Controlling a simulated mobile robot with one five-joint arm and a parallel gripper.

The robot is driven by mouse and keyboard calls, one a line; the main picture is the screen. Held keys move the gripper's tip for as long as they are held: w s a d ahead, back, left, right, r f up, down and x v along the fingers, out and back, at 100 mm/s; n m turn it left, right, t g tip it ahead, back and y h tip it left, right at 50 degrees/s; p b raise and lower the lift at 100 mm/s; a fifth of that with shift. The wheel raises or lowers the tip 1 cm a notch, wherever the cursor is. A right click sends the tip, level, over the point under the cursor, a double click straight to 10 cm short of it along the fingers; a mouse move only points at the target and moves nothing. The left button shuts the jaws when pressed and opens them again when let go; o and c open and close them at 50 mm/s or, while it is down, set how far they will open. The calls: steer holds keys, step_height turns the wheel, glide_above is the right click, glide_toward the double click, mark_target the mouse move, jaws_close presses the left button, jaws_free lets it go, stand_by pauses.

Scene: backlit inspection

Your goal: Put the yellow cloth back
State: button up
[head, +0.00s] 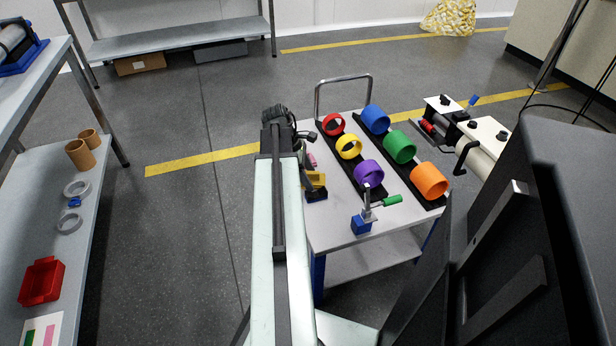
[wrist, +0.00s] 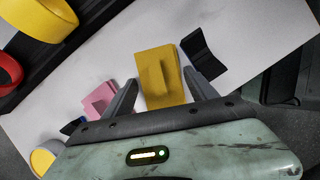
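The yellow cloth (wrist: 172,60) is a flat folded yellow piece with a raised ridge, lying on the pale top of a cart (head: 335,228). In the head view the cloth (head: 316,179) is near the cart's left edge, partly hidden by my arm. My gripper (wrist: 160,77) is open, one finger on each side of the cloth's near part. The fingers look apart from it; whether they reach its height is hard to tell. A black curved piece (wrist: 199,52) stands just right of the cloth in the wrist view.
A pink piece (wrist: 98,98) lies left of my left finger. Coloured rings sit on black racks, including a purple one (head: 368,172). A blue-based stand with a green handle (head: 392,201) is at the cart's front. A grey shelf (head: 95,200) stands left across open floor.

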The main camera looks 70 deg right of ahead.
steer(key=p+v, duration=1.1)
steer(key=v, duration=0.1)
steer(key=shift+r, duration=0.25)
